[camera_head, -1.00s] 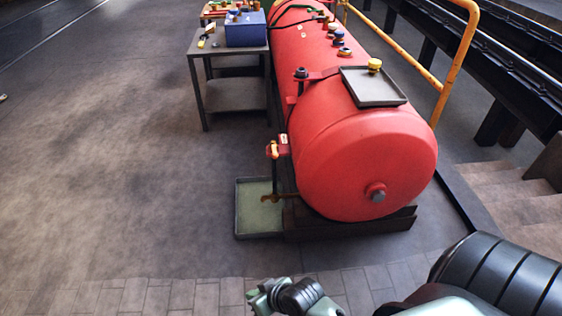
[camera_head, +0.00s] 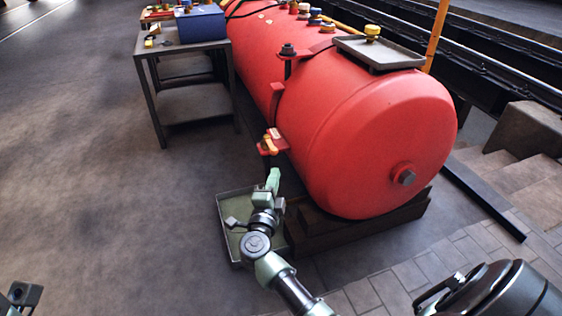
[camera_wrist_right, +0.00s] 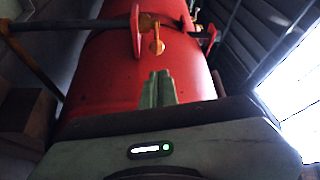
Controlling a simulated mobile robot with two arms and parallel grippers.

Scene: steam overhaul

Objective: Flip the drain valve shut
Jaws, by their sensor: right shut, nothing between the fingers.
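The valve with a yellow lever (camera_head: 269,143) and red fittings sits on the near left side of the red tank (camera_head: 365,125). In the right wrist view the yellow lever (camera_wrist_right: 156,42) sits between red flanges on a dark pipe, its rounded end pointing down. My right gripper (camera_head: 273,175) is shut and empty, just below the valve and above the drip tray. Its shut fingers (camera_wrist_right: 158,84) point towards the lever, with a visible gap. The pipe below the valve is hidden by my right gripper and arm.
The shallow green-grey tray (camera_head: 226,208) lies on the floor under my right gripper. A metal table (camera_head: 190,50) with a blue box (camera_head: 201,23) stands back left. A flat pan (camera_head: 380,53) rests on the tank. Steps (camera_head: 530,185) are at right. The left floor is clear.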

